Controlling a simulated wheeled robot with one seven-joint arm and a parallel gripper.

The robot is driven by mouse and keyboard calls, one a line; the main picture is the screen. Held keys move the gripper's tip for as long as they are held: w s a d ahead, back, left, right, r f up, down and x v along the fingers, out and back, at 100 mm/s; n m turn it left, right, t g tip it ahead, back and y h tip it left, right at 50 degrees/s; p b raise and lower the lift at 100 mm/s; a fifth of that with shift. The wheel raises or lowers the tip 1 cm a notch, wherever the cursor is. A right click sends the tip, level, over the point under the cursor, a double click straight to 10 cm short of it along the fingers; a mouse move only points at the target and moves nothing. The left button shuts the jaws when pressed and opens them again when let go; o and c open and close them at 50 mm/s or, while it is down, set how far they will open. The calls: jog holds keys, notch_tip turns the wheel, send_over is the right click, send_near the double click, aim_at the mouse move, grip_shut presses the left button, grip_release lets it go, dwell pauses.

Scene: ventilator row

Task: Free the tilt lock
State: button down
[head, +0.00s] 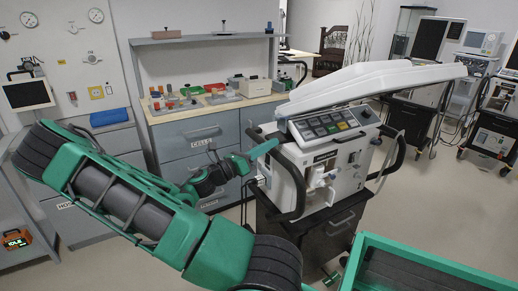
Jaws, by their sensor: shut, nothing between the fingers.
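A ventilator (325,180) stands right of centre on a dark wheeled cart (318,240). It has black loop handles at its sides. A large pale panel (375,82) sits tilted on top of it, above a sloped key panel (332,121). I cannot pick out the tilt lock for sure; it is too small or hidden.
A workbench (205,106) with small parts and drawers stands behind my arm. More ventilators (490,110) stand on carts at the back right. An orange box (17,240) sits on a shelf at the far left. Open floor (430,200) lies right of the cart.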

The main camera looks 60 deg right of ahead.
aim_at(282, 118)
jog(key=x, duration=0.5)
jog(key=shift+s, duration=0.1)
jog(key=r, duration=0.1)
jog(key=w+r, duration=0.1)
jog(key=shift+d+r, duration=0.35)
jog(key=shift+d, duration=0.05)
jog(key=shift+w+r, duration=0.2)
jog(key=shift+r, duration=0.3)
